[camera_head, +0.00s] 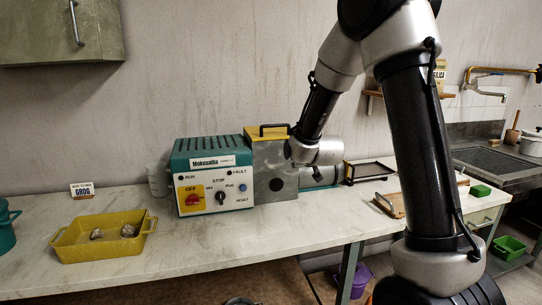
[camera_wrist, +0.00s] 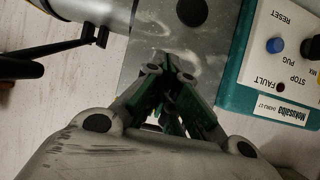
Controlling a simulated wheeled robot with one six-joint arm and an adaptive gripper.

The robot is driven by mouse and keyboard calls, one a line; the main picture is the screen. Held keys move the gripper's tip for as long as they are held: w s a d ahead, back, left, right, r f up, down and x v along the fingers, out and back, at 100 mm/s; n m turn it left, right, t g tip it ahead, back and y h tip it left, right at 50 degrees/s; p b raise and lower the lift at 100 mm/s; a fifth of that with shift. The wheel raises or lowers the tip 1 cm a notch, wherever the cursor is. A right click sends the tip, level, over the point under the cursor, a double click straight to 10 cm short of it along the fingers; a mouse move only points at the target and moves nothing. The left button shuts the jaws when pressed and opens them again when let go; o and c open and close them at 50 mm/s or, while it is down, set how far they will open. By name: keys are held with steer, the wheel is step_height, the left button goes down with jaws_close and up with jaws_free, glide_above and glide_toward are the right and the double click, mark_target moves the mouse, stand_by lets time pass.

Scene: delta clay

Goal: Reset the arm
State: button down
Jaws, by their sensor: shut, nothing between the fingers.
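My gripper (camera_wrist: 172,118) shows in the wrist view with its green-padded fingers drawn together and nothing held between them. It is in front of the grey metal housing of the pug machine (camera_wrist: 225,75), whose control panel is at the right of that view. In the head view my arm bends down from the top, and its wrist is beside the grey housing of the machine (camera_head: 270,170). The fingers are mostly hidden there by my wrist. Whether they touch the housing I cannot tell.
The front middle worktop (camera_head: 250,230) is clear.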

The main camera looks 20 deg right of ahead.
steer(key=s+f+g, duration=0.4)
steer(key=s, duration=0.3)
steer(key=s+f+g, duration=0.3)
steer(key=s, duration=0.4)
steer(key=s+d+r, duration=0.1)
steer(key=s+r, duration=0.4)
steer(key=s, duration=0.4)
steer(key=s+d+r, duration=0.1)
steer(key=s+r, duration=0.4)
steer(key=s, duration=0.4)
steer(key=s+d+r+g, duration=0.1)
steer(key=s+d+r, duration=0.1)
steer(key=s+r, duration=0.4)
steer(key=s, duration=0.3)
steer(key=shift+s, duration=0.25)
steer(key=shift+r, duration=0.1)
